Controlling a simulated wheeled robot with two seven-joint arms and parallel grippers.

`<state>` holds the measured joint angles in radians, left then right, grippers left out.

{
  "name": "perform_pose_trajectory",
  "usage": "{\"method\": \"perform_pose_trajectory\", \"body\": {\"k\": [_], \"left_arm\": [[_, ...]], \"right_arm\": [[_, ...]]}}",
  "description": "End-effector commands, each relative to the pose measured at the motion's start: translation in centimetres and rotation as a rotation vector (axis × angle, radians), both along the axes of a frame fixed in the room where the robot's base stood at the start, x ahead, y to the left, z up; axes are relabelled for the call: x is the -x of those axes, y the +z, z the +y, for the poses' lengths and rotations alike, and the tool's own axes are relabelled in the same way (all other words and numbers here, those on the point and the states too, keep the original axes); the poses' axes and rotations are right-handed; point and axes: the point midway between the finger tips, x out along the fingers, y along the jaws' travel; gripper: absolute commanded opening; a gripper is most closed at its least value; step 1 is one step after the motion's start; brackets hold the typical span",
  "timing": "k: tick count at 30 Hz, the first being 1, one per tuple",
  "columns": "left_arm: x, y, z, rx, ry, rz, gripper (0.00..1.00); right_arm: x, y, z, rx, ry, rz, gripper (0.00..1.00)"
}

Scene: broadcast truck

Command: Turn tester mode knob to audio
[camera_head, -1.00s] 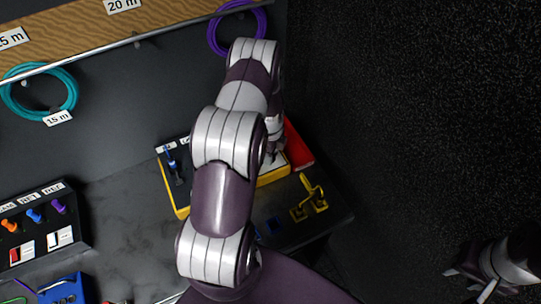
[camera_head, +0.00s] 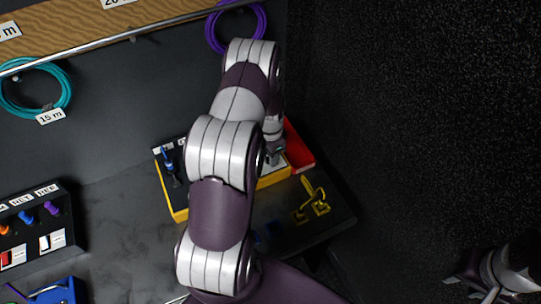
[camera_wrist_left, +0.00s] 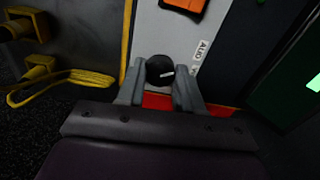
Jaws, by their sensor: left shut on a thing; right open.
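The tester is a yellow-edged box (camera_head: 179,205) on the bench in the head view, mostly hidden behind my left arm. In the left wrist view its pale panel (camera_wrist_left: 150,35) carries a round black mode knob (camera_wrist_left: 158,66) with a short white mark. The mark points right, roughly toward a partly visible label (camera_wrist_left: 201,52) that reads "AUD". My left gripper (camera_wrist_left: 160,98) is shut on the knob, one finger on each side; it also shows at the tester's right end in the head view (camera_head: 275,152). My right gripper (camera_head: 462,280) is open and empty at the lower right, away from the bench.
A red tray-like part (camera_head: 298,150) lies just right of the tester. Yellow connectors with a cable (camera_head: 313,200) are in front of it. A panel with coloured knobs (camera_head: 38,225) stands at the left. Coiled cables, teal (camera_head: 65,90) and purple (camera_head: 262,25), hang behind. A dark wall closes the right side.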

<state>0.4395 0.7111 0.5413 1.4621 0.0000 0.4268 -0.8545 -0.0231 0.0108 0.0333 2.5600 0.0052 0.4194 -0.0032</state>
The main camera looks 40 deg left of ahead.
Motion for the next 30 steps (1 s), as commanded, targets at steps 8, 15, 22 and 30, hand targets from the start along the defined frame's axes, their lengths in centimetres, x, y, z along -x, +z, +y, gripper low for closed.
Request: {"method": "perform_pose_trajectory", "body": {"k": [8, 15, 22, 30], "left_arm": [[0.1, -0.21, -0.05, 0.001, 0.243, 0.003, 0.05], [0.1, -0.17, -0.05, 0.001, 0.405, 0.003, 0.05], [0.13, -0.15, -0.06, 0.001, 0.499, 0.003, 0.05], [0.14, -0.14, -0.07, 0.001, 0.539, 0.005, 0.05]], "right_arm": [[0.0, -0.66, 0.0, 0.0, 0.0, 0.0, 0.43], [0.0, -0.95, 0.0, 0.0, 0.0, 0.0, 0.43], [-0.01, -1.08, 0.0, 0.0, 0.0, 0.0, 0.43], [0.0, -1.13, 0.0, 0.0, 0.0, 0.0, 0.43]]}}
